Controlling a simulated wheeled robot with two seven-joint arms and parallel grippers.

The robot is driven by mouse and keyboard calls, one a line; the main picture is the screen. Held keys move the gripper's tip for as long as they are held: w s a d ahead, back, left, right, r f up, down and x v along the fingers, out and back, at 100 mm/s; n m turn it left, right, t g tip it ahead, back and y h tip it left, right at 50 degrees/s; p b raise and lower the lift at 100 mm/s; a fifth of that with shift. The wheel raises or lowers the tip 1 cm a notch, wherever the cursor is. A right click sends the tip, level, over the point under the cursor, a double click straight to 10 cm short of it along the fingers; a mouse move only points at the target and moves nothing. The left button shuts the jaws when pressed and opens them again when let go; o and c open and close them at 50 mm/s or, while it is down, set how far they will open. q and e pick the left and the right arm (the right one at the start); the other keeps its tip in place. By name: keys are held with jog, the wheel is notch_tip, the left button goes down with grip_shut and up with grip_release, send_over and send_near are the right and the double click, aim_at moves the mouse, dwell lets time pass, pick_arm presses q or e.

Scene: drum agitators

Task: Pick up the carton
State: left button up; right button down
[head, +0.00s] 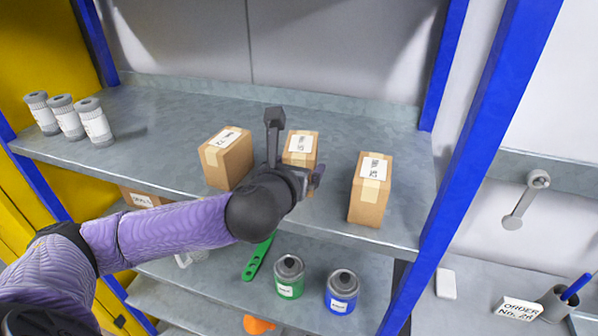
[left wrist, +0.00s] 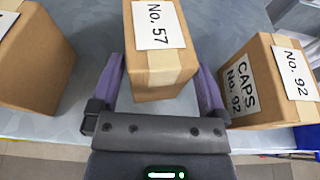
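Three brown cartons stand on the grey shelf in the head view. The middle carton (head: 300,146) is partly hidden behind my left gripper (head: 308,180). In the left wrist view, this carton (left wrist: 162,80) bears a label reading No. 57. My left gripper (left wrist: 157,90) is open there, with one purple finger on each side of the carton. I cannot tell whether either finger touches it. The left carton (head: 228,160) and the right carton (head: 369,199) stand apart from it. My right gripper is not in view.
The shelf (head: 150,160) also holds several white canisters (head: 67,119) at far left. Blue posts (head: 470,150) flank it. Below are a green can (head: 289,277), a blue can (head: 341,291) and a green tool (head: 258,259). A carton (left wrist: 265,80) labelled No. 92 is close beside the gripper.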

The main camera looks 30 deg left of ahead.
pick_arm(q)
jog(key=shift+s, duration=0.1)
jog(key=shift+c, duration=1.2)
jog(key=shift+w+a, duration=0.1)
jog(key=shift+w, duration=0.1)
jog(key=c, duration=0.5)
jog(key=shift+f, duration=0.1)
jog(key=shift+c, duration=1.3)
